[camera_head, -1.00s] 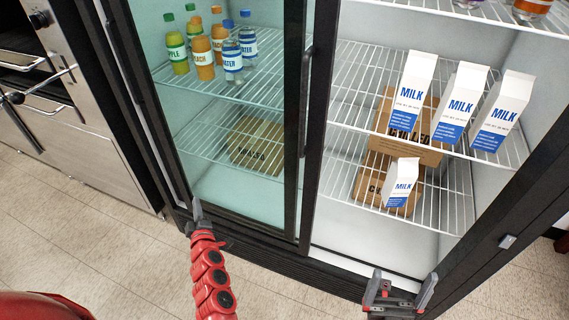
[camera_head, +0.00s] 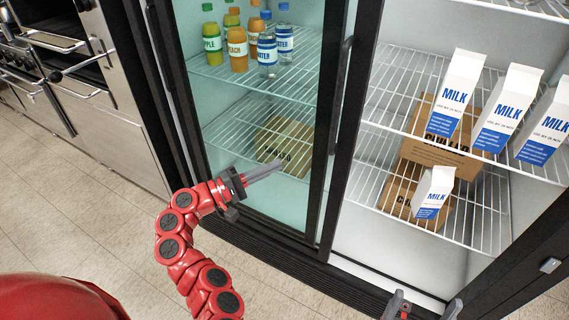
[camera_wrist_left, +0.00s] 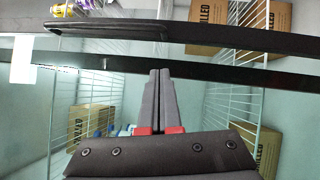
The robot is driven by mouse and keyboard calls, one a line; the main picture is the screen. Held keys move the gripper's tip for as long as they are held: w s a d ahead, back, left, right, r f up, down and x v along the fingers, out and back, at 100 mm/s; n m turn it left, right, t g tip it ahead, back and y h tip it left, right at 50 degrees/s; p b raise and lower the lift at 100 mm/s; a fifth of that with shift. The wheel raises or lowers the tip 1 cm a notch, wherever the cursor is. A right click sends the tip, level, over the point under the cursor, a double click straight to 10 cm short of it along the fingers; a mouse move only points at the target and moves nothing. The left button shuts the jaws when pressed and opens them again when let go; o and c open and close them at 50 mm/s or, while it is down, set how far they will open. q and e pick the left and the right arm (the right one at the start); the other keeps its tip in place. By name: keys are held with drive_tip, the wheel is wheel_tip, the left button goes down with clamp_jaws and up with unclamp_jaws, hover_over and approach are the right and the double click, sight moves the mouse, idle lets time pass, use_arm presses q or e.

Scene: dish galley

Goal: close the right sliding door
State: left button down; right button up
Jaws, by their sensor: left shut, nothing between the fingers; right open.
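The right sliding door stands open: its dark frame (camera_head: 349,130) is slid left over the left half of the cooler, leaving the right half uncovered. A dark upright handle (camera_head: 342,88) is on the door frame. In the left wrist view the handle (camera_wrist_left: 108,30) crosses the top as a long dark bar. My left gripper (camera_head: 279,165) is shut and empty, in front of the glass and left of the handle, pointing right. Its closed fingers (camera_wrist_left: 160,75) point towards the dark frame bars; contact cannot be told. My right gripper (camera_head: 425,306) is open and empty at the bottom, before the open half.
Milk cartons (camera_head: 503,110) and cardboard boxes (camera_head: 440,140) stand on wire shelves in the open right half. Bottles (camera_head: 238,48) stand behind the glass. A steel oven (camera_head: 110,90) is at the left. The floor (camera_head: 90,190) in front is clear.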

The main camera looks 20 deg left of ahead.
use_arm(q)
drive_tip(key=s+d+p+x, duration=0.1)
drive_tip(key=s+p+x, duration=0.1)
drive_tip(key=x, duration=0.9)
drive_tip(key=shift+d, duration=0.45)
drive_tip(key=shift+w+r, duration=0.1)
